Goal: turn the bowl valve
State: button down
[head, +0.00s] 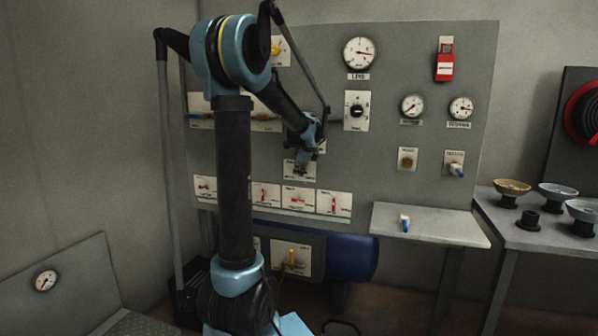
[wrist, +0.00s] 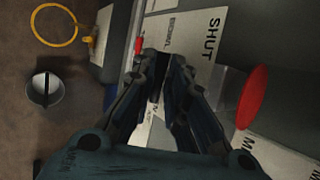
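A white plate lettered BOWL and SHUT (wrist: 190,30) lies just beyond my fingers in the wrist view. My gripper (wrist: 163,62) is in front of the panel, its fingertips close together with a narrow dark gap. I cannot tell whether anything is between them; no handle shows clearly there. In the head view my gripper (head: 303,166) is over a white plate (head: 299,175), covering part of it. A red rounded part (wrist: 252,97) stands out right of my fingers in the wrist view; I cannot tell which valve it belongs to.
Below is a row of plates with red handles (head: 298,200). A shelf (head: 430,222) juts out at right. Gauges (head: 360,53) and switches line the upper panel. A side table (head: 515,235) holds several bowl-shaped parts.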

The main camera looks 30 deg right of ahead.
dwell(0.3)
jog(key=shift+w+a+f+n+g+h, duration=0.3)
jog(key=shift+n+g+h, duration=0.6)
jog(key=shift+g+h, duration=0.95)
jog(key=shift+w+a+f+n+g+h, duration=0.15)
jog(key=shift+w+a+n+g+h, duration=0.5)
jog(key=shift+g+h, duration=1.25)
jog(key=shift+w+a+f+n+g+h, duration=0.2)
jog(key=shift+w+n+g+h, duration=0.25)
jog(key=shift+n+g+h, duration=1.05)
jog(key=shift+m+g+h, duration=0.25)
jog(key=shift+g+h, duration=0.2)
jog(key=c, duration=1.6)
grip_release()
jog(key=shift+s+d+f, duration=0.1)
jog(key=v, duration=1.2)
